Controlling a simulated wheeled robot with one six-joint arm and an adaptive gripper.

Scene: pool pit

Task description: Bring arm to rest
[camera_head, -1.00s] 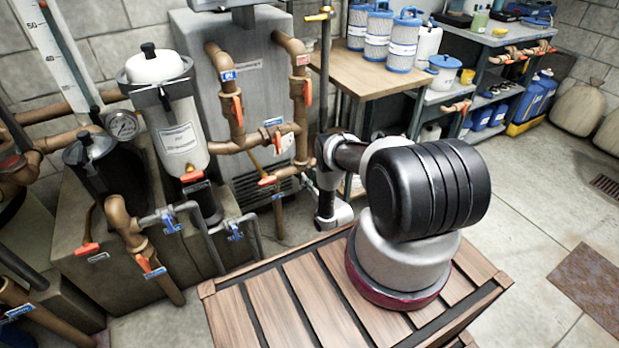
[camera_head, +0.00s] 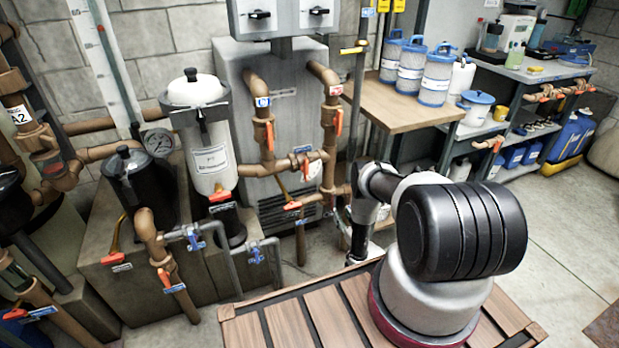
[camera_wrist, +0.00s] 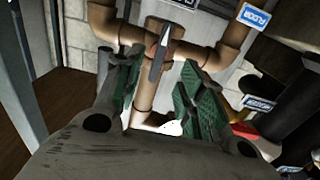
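My gripper (camera_wrist: 160,95) shows in the wrist view with its two green-padded fingers apart and nothing held between them. Copper pipe (camera_wrist: 143,97) and a grey valve lever (camera_wrist: 159,52) show behind the gap between the fingers. I cannot tell whether they touch the fingers. In the head view my arm reaches from the wooden slatted deck toward the pipework, and the gripper itself is hidden behind my arm links.
A white filter canister (camera_head: 205,130) and a pressure gauge (camera_head: 158,143) stand at left. Copper pipes with red-handled valves (camera_head: 337,122) run before a grey cabinet (camera_head: 235,85). A wooden table (camera_head: 410,108) holds blue-lidded filters (camera_head: 436,76). Open floor (camera_head: 560,215) lies at right.

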